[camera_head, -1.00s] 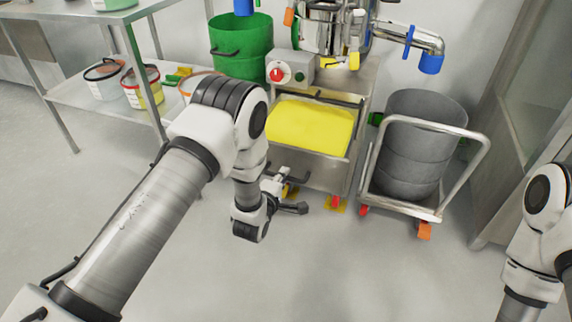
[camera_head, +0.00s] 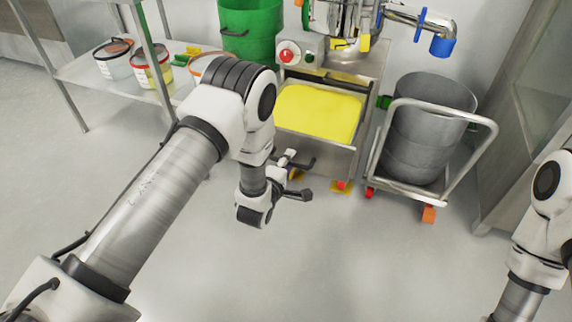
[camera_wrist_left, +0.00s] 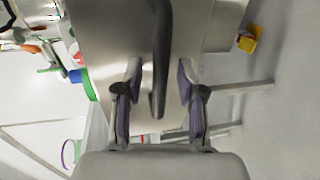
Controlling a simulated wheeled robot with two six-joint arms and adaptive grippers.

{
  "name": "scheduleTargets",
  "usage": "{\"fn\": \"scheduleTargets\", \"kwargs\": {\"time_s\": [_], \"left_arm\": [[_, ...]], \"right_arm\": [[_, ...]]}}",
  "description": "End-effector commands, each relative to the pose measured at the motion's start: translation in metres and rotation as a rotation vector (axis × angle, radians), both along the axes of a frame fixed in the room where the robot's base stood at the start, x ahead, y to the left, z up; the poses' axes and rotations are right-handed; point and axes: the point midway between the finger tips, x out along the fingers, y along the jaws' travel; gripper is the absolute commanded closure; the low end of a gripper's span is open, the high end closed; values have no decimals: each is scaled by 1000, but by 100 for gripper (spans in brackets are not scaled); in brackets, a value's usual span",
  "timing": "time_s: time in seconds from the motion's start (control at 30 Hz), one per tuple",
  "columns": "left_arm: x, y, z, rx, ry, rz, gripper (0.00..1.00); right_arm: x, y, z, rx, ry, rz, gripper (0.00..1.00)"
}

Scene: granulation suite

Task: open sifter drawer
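The sifter drawer is the steel front (camera_head: 324,158) below a yellow surface on the sifter's steel stand. Its dark bar handle (camera_head: 306,164) is partly hidden by my gripper in the head view. In the left wrist view, the handle (camera_wrist_left: 160,55) runs down from the top edge, in front of the steel panel (camera_wrist_left: 110,35). My left gripper (camera_head: 298,175) is at the drawer front. In the left wrist view, the gripper (camera_wrist_left: 159,82) is open, with one finger on each side of the handle and visible gaps between. My right gripper is out of view.
A grey drum (camera_head: 425,130) on a wheeled cart (camera_head: 450,198) stands right of the sifter. A green bin (camera_head: 250,30) is behind. A shelf (camera_head: 95,72) with tubs is at the left. The floor in front is clear.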

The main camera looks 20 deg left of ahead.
Motion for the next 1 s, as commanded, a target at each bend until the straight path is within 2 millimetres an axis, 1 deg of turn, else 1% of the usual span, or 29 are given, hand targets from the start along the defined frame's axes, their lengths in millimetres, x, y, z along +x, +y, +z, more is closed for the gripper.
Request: {"fn": "scheduleTargets", "kwargs": {"time_s": [0.07, 0.17, 0.4, 0.53, 0.6, 0.7, 1.0], "left_arm": [[-6, 0, 0, 0, 3, 0, 61], [-22, 1, 4, 0, 4, 0, 61], [-82, 2, 16, 1, 6, -1, 61], [-106, 4, 21, 0, 5, 0, 61], [-113, 4, 23, 0, 3, 0, 61], [-117, 4, 24, 0, 1, 0, 61], [-117, 4, 24, 0, 0, 0, 61]], "right_arm": [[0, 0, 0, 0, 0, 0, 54], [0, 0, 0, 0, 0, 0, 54], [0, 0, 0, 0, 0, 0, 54], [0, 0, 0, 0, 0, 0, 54], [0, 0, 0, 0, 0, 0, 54], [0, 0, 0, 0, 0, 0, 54], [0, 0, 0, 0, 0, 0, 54]]}}
